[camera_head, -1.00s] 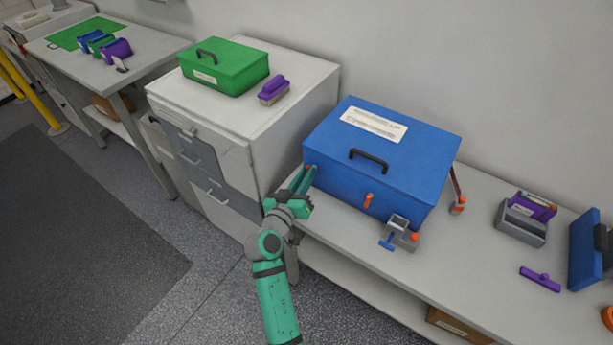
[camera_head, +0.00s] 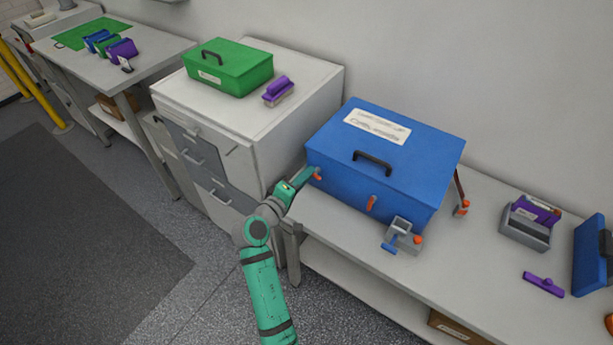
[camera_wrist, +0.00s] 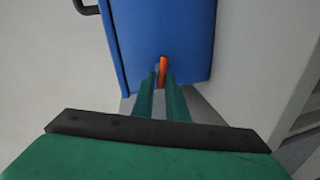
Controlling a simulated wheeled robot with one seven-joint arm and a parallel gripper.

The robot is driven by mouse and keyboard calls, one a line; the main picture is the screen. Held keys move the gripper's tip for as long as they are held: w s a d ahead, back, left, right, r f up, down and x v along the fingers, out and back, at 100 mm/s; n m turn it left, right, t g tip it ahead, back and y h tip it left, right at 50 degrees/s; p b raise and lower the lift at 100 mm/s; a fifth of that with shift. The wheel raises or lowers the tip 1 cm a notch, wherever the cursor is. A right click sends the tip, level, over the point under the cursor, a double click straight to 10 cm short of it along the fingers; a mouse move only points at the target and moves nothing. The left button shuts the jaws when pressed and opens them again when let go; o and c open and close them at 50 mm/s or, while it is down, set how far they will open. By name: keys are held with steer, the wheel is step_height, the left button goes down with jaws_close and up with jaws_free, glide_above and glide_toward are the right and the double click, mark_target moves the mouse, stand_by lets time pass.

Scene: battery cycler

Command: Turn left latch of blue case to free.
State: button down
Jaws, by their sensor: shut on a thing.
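The blue case (camera_head: 380,160) stands closed on the bench, with a black handle and a white label on its lid. Its left latch (camera_head: 317,174) is a small orange tab at the left end of the front face. My gripper (camera_head: 308,175) reaches it from the left. In the wrist view my gripper (camera_wrist: 163,82) has its two green fingers on either side of the orange latch (camera_wrist: 163,64), shut on it. The latch's upper part shows above the fingertips and looks upright in that view. A second orange latch (camera_head: 371,203) sits further right on the front face.
A grey clamp-like device (camera_head: 402,234) with orange and blue parts stands in front of the case. The bench's front strip (camera_head: 335,220) is mostly clear.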

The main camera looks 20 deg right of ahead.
steer(key=shift+w+a+f+n+g, duration=0.15)
steer(key=shift+f+n+g, duration=0.1)
steer(key=shift+n, duration=0.3)
steer(key=shift+s+a+f+n+g, duration=0.15)
steer(key=shift+f+n, duration=0.1)
steer(key=shift+n, duration=0.3)
steer(key=shift+f, duration=0.1)
steer(key=c, duration=1.9)
jaws_free()
steer(key=shift+w, duration=0.1)
steer(key=shift+o, duration=0.4)
steer(key=shift+d, duration=0.1)
steer(key=shift+r, duration=0.2)
steer(key=v, duration=1)
steer(key=shift+a, duration=0.35)
